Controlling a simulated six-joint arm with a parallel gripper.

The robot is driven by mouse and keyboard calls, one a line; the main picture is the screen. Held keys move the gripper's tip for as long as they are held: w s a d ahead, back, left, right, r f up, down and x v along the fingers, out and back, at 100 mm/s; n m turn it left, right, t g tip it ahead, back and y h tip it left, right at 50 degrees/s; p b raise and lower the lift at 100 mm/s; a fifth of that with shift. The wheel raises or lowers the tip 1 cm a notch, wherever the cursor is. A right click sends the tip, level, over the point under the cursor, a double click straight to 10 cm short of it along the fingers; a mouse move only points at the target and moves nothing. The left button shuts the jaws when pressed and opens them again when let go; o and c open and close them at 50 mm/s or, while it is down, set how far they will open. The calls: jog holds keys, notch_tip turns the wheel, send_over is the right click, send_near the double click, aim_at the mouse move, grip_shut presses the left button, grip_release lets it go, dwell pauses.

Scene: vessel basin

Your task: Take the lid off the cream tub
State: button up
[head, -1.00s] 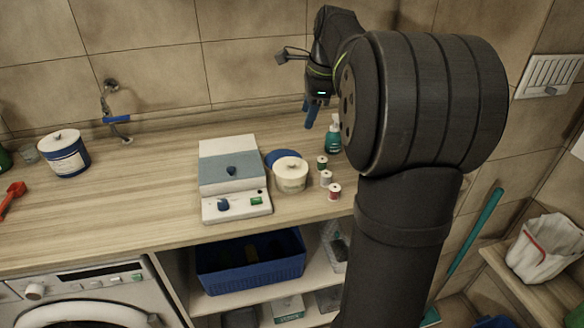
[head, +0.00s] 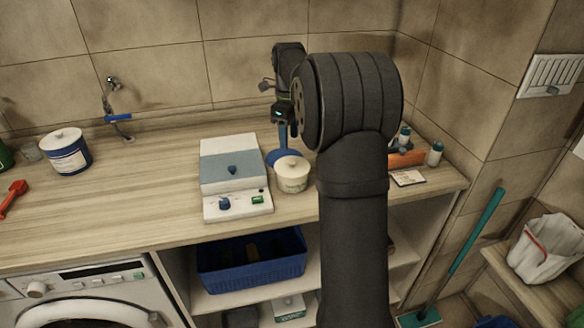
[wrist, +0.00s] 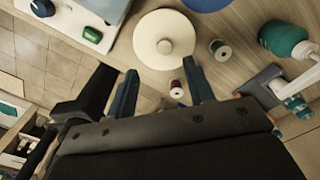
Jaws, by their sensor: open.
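The cream tub (head: 292,182) stands on the wooden counter, just right of the white and grey device. Its round cream lid (head: 291,163) sits on top. In the wrist view the lid (wrist: 163,40), with a small knob in its middle, lies beyond my fingertips and hides the tub below. My gripper (wrist: 163,82) is open, with nothing between its fingers. In the head view my gripper (head: 283,135) points down behind the tub, with blue fingers above the blue round item; part of it is hidden by my arm.
The device (head: 232,175) stands close on the tub's left. A blue round item (head: 272,157) lies behind the tub. Thread spools (wrist: 220,50) and a teal bottle (wrist: 284,38) stand to its right. A blue-and-white tub (head: 66,158) is far left; the counter between is largely clear.

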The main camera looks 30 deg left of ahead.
aim_at(292, 161)
notch_tip(292, 161, down, 3)
jog(key=shift+r, duration=0.1)
jog(key=shift+w+d+f, duration=0.15)
jog(key=shift+w+f, duration=0.05)
jog(key=shift+f, duration=1.1)
jog(key=shift+w+d+f, duration=0.15)
jog(key=shift+f, duration=1.15)
grip_shut()
jog(key=shift+r, duration=0.1)
